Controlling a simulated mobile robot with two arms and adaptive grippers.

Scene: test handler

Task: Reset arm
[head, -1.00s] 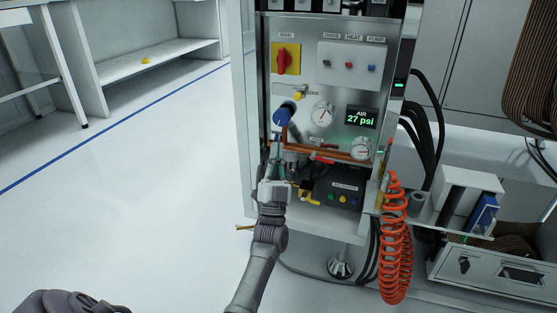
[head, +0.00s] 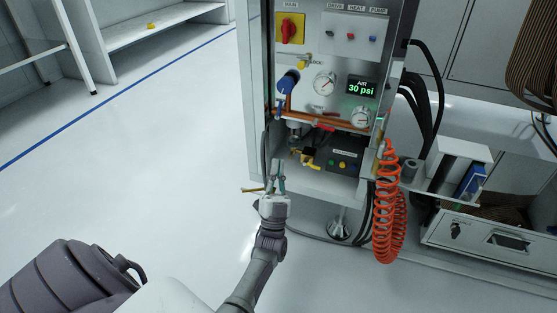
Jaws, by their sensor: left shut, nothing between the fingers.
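My left gripper (head: 278,178) is shut and empty. It is in front of the lower part of an open equipment cabinet (head: 252,80), below the copper pipe (head: 335,121) and apart from the blue knob (head: 288,82). A thin brass-coloured piece (head: 252,190) shows just left of its fingers; I cannot tell what it belongs to. The air display (head: 361,88) reads 30 psi in green. My right gripper is not in view.
A red and yellow main switch (head: 290,29) and round gauges (head: 325,84) are on the panel. An orange coiled hose (head: 385,220) hangs at the cabinet's right, near an open drawer unit (head: 470,235). The white floor (head: 130,180) to the left is clear.

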